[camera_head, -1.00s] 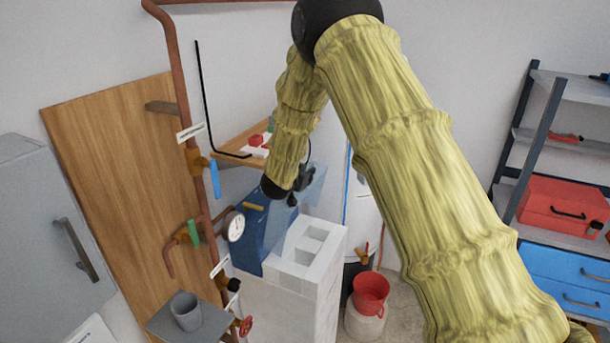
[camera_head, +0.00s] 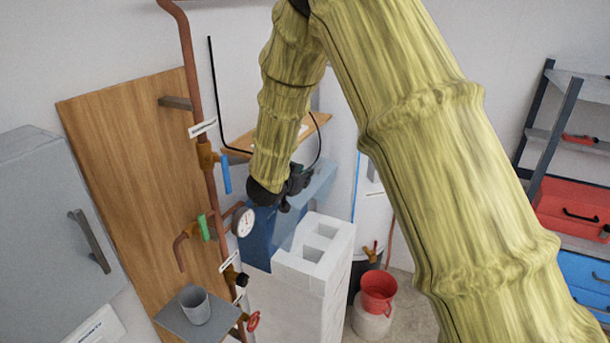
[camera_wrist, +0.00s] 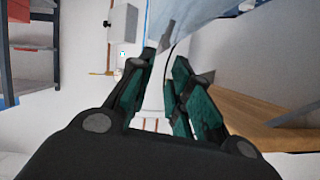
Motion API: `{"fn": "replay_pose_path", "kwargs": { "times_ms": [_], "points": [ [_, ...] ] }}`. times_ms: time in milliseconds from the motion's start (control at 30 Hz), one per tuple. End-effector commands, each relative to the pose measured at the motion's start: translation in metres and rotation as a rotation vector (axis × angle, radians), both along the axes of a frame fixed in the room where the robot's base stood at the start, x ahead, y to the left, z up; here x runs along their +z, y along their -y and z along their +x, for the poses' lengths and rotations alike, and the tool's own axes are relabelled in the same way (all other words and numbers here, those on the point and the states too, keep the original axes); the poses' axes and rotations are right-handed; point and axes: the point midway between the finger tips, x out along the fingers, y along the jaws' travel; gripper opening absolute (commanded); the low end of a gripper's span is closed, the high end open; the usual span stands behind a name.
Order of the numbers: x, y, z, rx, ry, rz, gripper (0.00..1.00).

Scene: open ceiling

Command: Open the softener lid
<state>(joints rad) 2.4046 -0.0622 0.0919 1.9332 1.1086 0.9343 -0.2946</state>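The softener (camera_head: 262,232) is a dark blue cabinet, partly hidden by my arm and the white block in front of it. A lighter blue panel, which looks like its lid (camera_head: 320,184), shows right of my gripper at the top; it appears tilted, but how far is unclear. My gripper (camera_head: 298,184) is at the panel's left side, with contact unclear. In the wrist view, my gripper (camera_wrist: 165,62) has its teal-padded fingers apart with nothing clearly between them. A pale blue surface (camera_wrist: 195,18), likely the lid, lies just beyond the fingertips.
A white hollow block (camera_head: 318,262) stands in front of the softener. Left are a copper pipe (camera_head: 190,70), a pressure gauge (camera_head: 243,222) and valves. A wooden shelf (camera_head: 237,153) is behind my wrist, also close right in the wrist view (camera_wrist: 260,112). A red bucket (camera_head: 378,290) is right.

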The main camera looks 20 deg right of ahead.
Motion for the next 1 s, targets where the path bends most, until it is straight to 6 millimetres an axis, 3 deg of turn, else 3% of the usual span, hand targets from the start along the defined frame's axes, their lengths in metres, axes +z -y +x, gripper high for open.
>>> {"fn": "replay_pose_path", "kwargs": {
  "times_ms": [267, 400, 1000],
  "points": [
    [0.001, -0.001, -0.001, 0.000, 0.001, -0.001, 0.19],
    [-0.001, 0.001, -0.001, 0.000, 0.003, 0.005, 0.00],
    [-0.032, 0.045, -0.006, 0.047, 0.105, 0.235, 0.00]
  ]
}}
